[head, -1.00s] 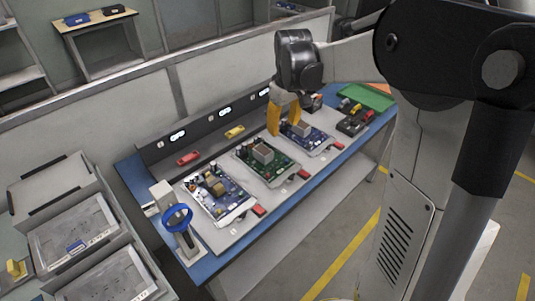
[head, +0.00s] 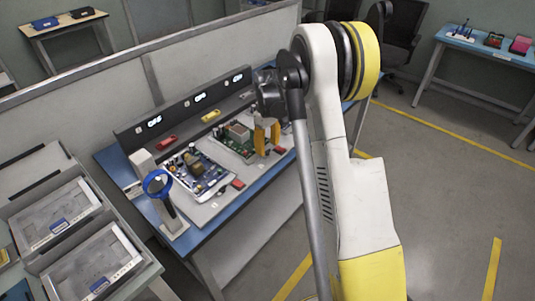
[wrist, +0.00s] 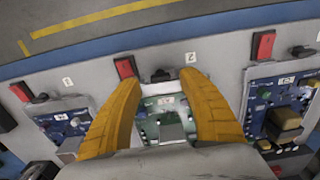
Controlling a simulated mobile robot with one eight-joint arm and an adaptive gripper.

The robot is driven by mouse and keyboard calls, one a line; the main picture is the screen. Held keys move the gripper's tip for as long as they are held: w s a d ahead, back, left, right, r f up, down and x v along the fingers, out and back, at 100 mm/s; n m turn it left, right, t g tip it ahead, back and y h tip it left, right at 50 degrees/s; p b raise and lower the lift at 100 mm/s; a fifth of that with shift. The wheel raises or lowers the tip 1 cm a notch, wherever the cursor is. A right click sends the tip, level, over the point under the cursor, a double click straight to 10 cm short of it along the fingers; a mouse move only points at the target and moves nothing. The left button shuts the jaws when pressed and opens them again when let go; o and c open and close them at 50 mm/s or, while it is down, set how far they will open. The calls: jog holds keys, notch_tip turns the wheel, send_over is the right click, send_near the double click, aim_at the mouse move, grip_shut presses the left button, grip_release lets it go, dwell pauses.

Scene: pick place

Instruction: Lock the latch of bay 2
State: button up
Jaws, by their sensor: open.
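The bay 2 board is the green circuit board (head: 236,137) in the middle bay. It also shows between my fingers in the wrist view (wrist: 165,118). The red latch of bay 2 (head: 279,150) sits at the board's front right corner. In the wrist view this red latch (wrist: 125,67) is just beyond my left fingertip, beside a small black handle (wrist: 160,76). My gripper (head: 267,148) is open and empty, with its yellow fingers above the front of the green board. In the wrist view its fingertips (wrist: 160,78) straddle the board's front edge. I cannot tell whether the latch is locked.
A blue board (head: 198,170) with its red latch (head: 238,184) lies to the left in the head view. Another blue board (wrist: 70,125) lies on bay 2's other side. A post with a blue ring (head: 158,184) stands at the bench's left end. The floor in front is clear.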

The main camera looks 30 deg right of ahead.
jog(key=shift+f, duration=0.9)
grip_shut()
